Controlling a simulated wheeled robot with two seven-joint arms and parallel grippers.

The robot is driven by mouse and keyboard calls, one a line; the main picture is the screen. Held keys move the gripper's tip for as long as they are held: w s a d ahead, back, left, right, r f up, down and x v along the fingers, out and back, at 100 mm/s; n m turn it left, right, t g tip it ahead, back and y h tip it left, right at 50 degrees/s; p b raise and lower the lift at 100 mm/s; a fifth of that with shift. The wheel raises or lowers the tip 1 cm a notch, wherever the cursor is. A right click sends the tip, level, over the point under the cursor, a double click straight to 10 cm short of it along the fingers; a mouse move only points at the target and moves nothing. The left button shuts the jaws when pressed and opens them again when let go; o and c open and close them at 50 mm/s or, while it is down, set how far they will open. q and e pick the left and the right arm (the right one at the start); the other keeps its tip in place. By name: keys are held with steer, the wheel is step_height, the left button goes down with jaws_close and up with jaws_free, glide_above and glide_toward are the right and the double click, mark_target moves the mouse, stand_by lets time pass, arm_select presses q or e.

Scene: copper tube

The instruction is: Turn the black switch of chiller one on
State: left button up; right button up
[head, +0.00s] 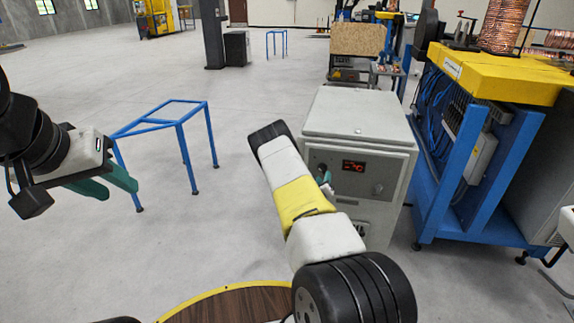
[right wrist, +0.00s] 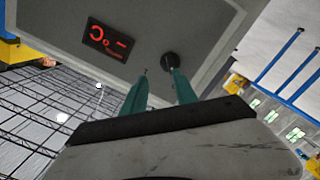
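The chiller (head: 398,163) is a grey box cabinet with a lit red display (head: 353,166) on its upper front. The display also shows, upside down, in the right wrist view (right wrist: 107,39). The round black switch (right wrist: 169,62) sits beside the display on the same panel. My right gripper (right wrist: 161,72) is open at the panel, its teal fingers apart. The right finger's tip overlaps the switch's lower edge; I cannot tell whether they touch. In the head view my right arm covers most of this gripper. My left gripper (head: 122,187) is open and empty, far left of the chiller.
A blue frame stand (head: 182,125) stands on the floor near my left gripper. A blue and yellow machine (head: 490,75) stands close to the chiller's right side. A dark pillar (head: 212,35) is further back. The grey floor between the stand and chiller is clear.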

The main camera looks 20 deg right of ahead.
mark_target(322, 171)
steer(key=shift+n+t, duration=0.4)
steer(key=shift+n, duration=0.1)
steer(key=w, duration=0.2)
steer(key=w+d+f, duration=0.1)
steer(key=w, duration=0.1)
steer(key=w+d, duration=0.1)
steer(key=w, duration=0.1)
steer(key=shift+w+f, duration=0.2)
steer(key=shift+f, duration=0.15)
steer(key=shift+d, duration=0.1)
jaws_close()
